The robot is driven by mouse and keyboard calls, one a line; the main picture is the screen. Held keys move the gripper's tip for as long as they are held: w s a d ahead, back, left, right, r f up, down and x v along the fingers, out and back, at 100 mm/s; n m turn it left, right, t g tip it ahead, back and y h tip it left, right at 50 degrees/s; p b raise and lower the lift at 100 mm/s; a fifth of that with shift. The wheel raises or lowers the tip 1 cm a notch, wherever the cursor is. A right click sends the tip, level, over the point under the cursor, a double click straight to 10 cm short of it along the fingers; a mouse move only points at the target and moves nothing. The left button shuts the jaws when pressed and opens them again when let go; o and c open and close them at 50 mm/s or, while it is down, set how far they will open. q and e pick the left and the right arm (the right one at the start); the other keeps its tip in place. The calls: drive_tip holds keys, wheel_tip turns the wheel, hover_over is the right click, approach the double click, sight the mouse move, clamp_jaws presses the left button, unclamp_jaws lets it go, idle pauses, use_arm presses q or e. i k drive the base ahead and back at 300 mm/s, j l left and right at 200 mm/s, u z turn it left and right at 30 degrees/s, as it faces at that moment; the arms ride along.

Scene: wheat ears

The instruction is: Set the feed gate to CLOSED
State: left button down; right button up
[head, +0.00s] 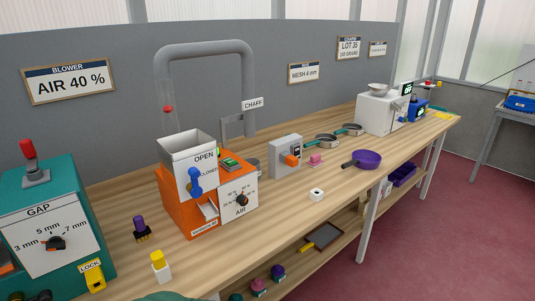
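An orange machine (188,212) with a white hopper (187,149) stands left of the middle of the workbench. The hopper's front bears the words OPEN (204,156) and CLOSED (208,171). A blue feed gate lever (195,182) stands roughly upright on the hopper's front, just below and left of CLOSED. It is too small to tell which mark it is set to. A black AIR knob (242,200) is on the machine's front panel to the right. Neither of my grippers shows in the head view.
A teal machine (62,207) with a GAP dial stands at the left. A brush (140,228) and a yellow-topped white block (160,266) stand between the machines. A grey switch box (286,156) and purple pan (363,160) are to the right.

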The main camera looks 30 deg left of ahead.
sight(196, 192)
drive_tip(key=j+u, duration=0.1)
drive_tip(key=u, duration=0.35)
drive_tip(key=j+u, duration=0.1)
drive_tip(key=u, duration=0.3)
drive_tip(key=j+u, duration=0.1)
drive_tip(key=u, duration=0.35)
drive_tip(key=k, duration=0.05)
